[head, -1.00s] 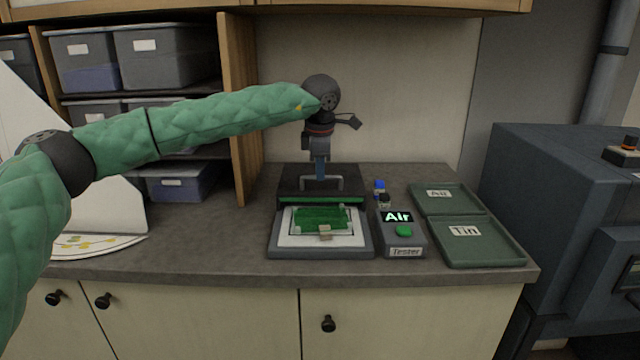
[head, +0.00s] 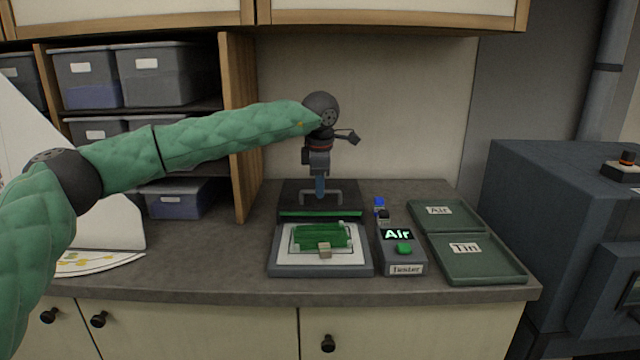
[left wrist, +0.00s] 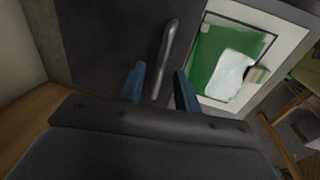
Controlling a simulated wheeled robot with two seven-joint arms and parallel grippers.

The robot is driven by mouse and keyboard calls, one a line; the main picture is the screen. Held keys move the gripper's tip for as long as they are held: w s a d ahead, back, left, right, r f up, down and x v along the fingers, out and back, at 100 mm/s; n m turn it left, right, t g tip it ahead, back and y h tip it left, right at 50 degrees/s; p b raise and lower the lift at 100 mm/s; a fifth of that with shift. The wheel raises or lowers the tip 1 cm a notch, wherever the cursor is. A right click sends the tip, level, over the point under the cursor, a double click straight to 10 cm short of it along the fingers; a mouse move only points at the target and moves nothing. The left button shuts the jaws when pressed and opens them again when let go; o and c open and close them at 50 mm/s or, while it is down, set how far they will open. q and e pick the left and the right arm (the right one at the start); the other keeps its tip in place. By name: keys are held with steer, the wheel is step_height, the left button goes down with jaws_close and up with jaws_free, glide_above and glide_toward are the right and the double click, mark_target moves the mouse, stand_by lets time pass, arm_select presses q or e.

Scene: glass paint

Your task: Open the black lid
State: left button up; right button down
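The black lid (head: 290,203) is a dark flat block with a green strip along its front edge, behind the tester's white-topped base (head: 281,257). A grey bar handle (head: 339,198) stands on it and shows in the left wrist view (left wrist: 168,52). My left gripper (head: 320,193) points down at the handle. Its two blue fingers (left wrist: 160,88) are apart, one on each side of the bar, with a gap visible on the left. Contact with the bar cannot be told. A green piece (head: 320,236) lies on the base. My right gripper is out of view.
The tester box (head: 404,268) reads "Air" and has a green button. Trays labelled Air (head: 465,212) and Tin (head: 500,262) lie at right. Small blue-topped bottles (head: 380,206) stand beside the lid. A wooden shelf (head: 238,130) with bins stands at left.

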arm_select(q)
steer(key=shift+r, duration=0.1)
